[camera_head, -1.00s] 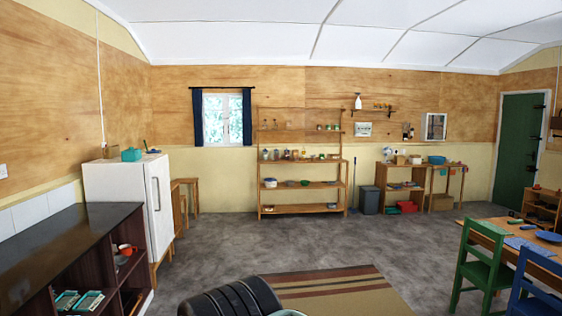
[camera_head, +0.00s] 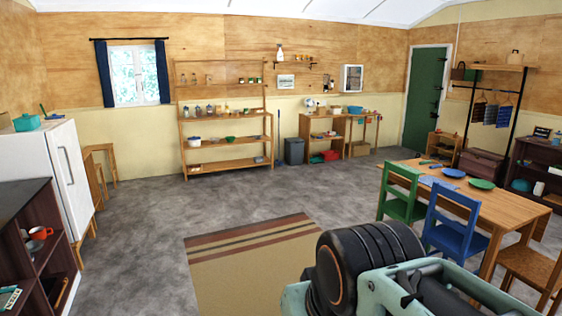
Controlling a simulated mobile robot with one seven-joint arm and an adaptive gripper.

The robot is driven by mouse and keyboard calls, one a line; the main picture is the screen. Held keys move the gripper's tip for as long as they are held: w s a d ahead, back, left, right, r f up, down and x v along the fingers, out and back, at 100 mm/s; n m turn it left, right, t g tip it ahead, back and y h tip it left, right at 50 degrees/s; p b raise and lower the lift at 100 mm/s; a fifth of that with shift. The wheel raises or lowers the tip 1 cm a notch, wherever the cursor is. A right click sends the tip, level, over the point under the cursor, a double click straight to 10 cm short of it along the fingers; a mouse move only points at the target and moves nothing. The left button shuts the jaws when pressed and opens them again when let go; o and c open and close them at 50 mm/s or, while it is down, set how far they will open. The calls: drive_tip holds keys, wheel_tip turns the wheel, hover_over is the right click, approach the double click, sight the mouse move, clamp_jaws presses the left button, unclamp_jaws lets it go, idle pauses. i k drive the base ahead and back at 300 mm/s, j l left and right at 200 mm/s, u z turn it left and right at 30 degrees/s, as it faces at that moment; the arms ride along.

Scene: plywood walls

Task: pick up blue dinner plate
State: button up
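A blue dinner plate (camera_head: 453,172) lies flat on the wooden dining table (camera_head: 516,206) at the right, towards its far side. A green plate (camera_head: 481,184) lies just nearer and to the right of it. Part of my own arm, a black ridged joint and pale green links, fills the bottom centre and right. My gripper's fingers do not show. The arm is well short of the blue plate in the picture, with chairs and floor between.
A green chair (camera_head: 402,195) and a blue chair (camera_head: 454,224) stand along the table's near left side. A brown chair (camera_head: 535,268) is at the right. A striped rug (camera_head: 235,265) lies on open grey floor. A white fridge (camera_head: 50,165) stands left.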

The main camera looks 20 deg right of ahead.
sight(451, 173)
drive_tip(key=i+l+z, duration=0.1)
drive_tip(key=l+z, duration=0.35)
drive_tip(key=i+l+z, duration=0.2)
drive_tip(key=l+z, duration=0.2)
drive_tip(key=l, duration=0.25)
drive_tip(key=i+l+z, duration=0.25)
drive_tip(key=l+z, duration=0.2)
drive_tip(key=i+l+z, duration=0.7)
drive_tip(key=z, duration=0.15)
drive_tip(key=i+l+z, duration=0.15)
drive_tip(key=i+z, duration=0.6)
drive_tip(key=i, duration=0.75)
drive_tip(key=i+z, duration=0.15)
drive_tip(key=i, duration=1.05)
drive_tip(key=i+u, duration=0.15)
drive_tip(key=i, duration=0.65)
drive_tip(key=i+u, duration=0.2)
drive_tip(key=i, duration=0.55)
drive_tip(key=i+l+u, duration=0.15)
drive_tip(key=i, duration=0.65)
